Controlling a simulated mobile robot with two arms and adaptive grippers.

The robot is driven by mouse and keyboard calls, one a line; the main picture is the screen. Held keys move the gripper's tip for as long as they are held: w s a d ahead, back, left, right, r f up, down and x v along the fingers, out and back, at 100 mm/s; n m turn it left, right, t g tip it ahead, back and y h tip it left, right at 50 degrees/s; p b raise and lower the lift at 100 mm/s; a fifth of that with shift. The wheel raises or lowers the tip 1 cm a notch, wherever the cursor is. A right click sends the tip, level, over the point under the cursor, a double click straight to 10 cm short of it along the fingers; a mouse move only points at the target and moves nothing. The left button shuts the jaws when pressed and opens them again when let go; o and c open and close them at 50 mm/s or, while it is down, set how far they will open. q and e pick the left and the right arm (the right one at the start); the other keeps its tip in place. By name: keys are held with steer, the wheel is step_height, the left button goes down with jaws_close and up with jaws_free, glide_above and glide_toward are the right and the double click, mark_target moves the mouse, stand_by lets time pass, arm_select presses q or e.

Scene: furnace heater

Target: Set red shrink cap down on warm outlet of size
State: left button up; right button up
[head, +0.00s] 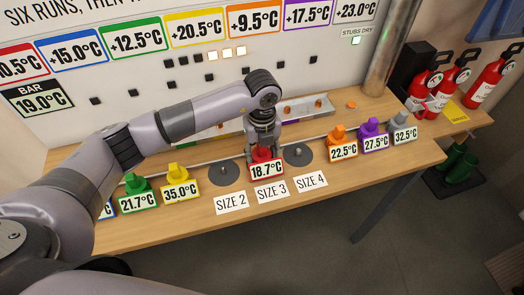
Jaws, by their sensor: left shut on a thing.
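The red shrink cap (267,168) has a display that reads 18.7°C. It is at the SIZE 3 place, between two dark round outlets. My left gripper (265,150) reaches down from above and is shut on it. Whether the cap rests on an outlet or is just above it is hidden by the cap and gripper. The left dark outlet (223,175) is behind the SIZE 2 card (231,203), and the right one (298,155) is behind the SIZE 4 card (311,181). The SIZE 3 card (272,191) lies in front of the cap. My right gripper is not in view.
Green (138,186) and yellow (180,173) caps stand to the left. Orange (341,150), purple (373,126) and grey (405,119) caps stand to the right. A metal tray (315,108) with small orange pieces lies behind. Coloured temperature cards line the wall.

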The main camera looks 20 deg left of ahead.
arm_select(q)
steer(key=shift+f, duration=0.35)
stand_by(0.3)
steer(key=o, duration=1.3)
steer(key=shift+r, duration=0.15)
step_height(320, 180, up, 12)
steer(key=shift+f, duration=0.1)
